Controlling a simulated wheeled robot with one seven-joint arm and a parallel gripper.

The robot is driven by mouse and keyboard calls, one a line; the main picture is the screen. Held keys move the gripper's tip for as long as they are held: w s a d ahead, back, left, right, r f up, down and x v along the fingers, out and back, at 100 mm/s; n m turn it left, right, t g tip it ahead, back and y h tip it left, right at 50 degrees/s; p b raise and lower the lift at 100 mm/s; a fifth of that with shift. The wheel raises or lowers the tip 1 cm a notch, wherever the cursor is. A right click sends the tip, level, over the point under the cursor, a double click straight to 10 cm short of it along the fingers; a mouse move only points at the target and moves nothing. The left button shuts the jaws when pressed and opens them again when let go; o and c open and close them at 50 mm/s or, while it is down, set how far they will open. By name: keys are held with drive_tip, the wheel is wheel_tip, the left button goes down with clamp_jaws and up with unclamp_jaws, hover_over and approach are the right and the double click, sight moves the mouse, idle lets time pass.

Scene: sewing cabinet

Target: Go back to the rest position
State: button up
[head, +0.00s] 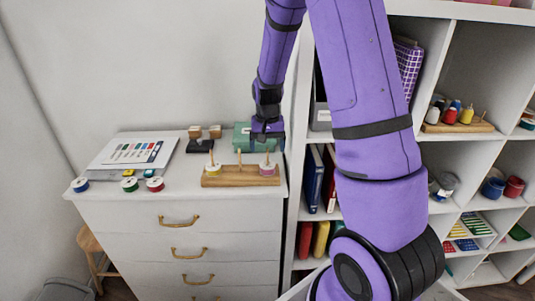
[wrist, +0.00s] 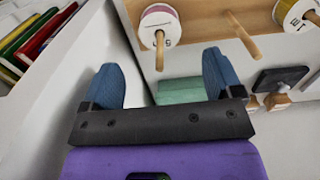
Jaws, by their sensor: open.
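In the wrist view the pink spool (wrist: 160,25) and yellow spool (wrist: 298,14) sit on pegs, apart from the fingers.
Blue (head: 80,185), green (head: 130,184) and red (head: 155,184) spools lie along the cabinet's front left edge, before a printed sheet (head: 134,151). A green box (head: 242,136) stands behind the rack. A white shelf (head: 463,165) with books and jars fills the right.

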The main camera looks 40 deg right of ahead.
wheel_tip(320, 180, up, 7)
drive_tip(key=shift+r, duration=0.1)
idle(0.3)
drive_tip(key=s+a+r+n+t, duration=0.2)
drive_tip(key=s+a+r, duration=0.3)
drive_tip(key=s+r, duration=0.35)
drive_tip(key=s+a+r+n+t, duration=0.25)
drive_tip(key=s+a+r, duration=0.25)
drive_tip(key=s+r, duration=0.35)
drive_tip(key=s+a+r+n, duration=0.2)
drive_tip(key=s+a, duration=0.1)
drive_tip(key=s, duration=0.6)
drive_tip(key=shift+s+t, duration=0.25)
drive_tip(key=shift+t, duration=0.1)
